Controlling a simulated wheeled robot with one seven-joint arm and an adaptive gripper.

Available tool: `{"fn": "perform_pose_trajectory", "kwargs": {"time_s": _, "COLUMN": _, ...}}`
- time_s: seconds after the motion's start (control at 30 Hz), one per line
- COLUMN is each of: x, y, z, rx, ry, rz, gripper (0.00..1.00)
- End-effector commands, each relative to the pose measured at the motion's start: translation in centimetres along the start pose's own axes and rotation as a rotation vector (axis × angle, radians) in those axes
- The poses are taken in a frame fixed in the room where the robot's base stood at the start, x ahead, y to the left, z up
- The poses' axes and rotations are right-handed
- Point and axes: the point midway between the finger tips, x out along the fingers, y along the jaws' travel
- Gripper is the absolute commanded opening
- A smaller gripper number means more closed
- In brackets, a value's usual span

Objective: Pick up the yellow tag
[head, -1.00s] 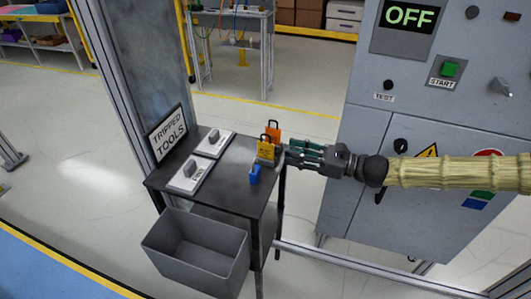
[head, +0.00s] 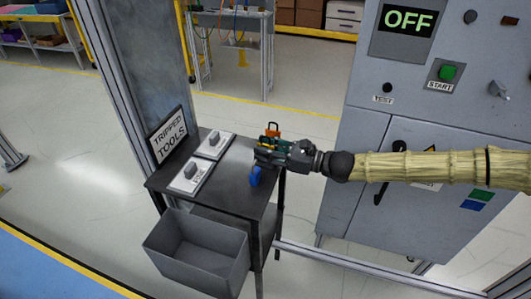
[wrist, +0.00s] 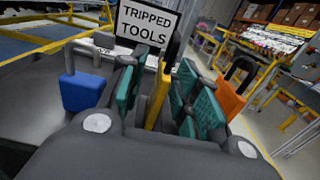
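The yellow tag (wrist: 159,98) stands edge-on between the teal-padded fingers of my gripper in the wrist view. In the head view my gripper (head: 266,155) covers most of it. My gripper (wrist: 157,100) also shows in the wrist view, its fingers spread on either side of the tag. They look open, with the tag between them; contact with the pads is hard to make out.
A blue padlock (head: 256,176) stands close on the near side and an orange padlock (head: 273,131) on the far side. A grey bin (head: 195,262) is below.

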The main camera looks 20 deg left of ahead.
Motion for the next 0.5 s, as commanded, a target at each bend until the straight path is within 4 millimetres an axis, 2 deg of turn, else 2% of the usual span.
{"fn": "perform_pose_trajectory", "kwargs": {"time_s": 0.07, "x": -0.01, "y": 0.00, "z": -0.01, "rx": 0.000, "ry": 0.000, "rz": 0.000, "gripper": 0.32}}
{"fn": "perform_pose_trajectory", "kwargs": {"time_s": 0.23, "x": -0.01, "y": 0.01, "z": -0.01, "rx": 0.000, "ry": 0.000, "rz": 0.000, "gripper": 0.01}}
{"fn": "perform_pose_trajectory", "kwargs": {"time_s": 0.5, "x": -0.04, "y": 0.00, "z": 0.00, "rx": 0.000, "ry": 0.000, "rz": 0.000, "gripper": 0.00}}
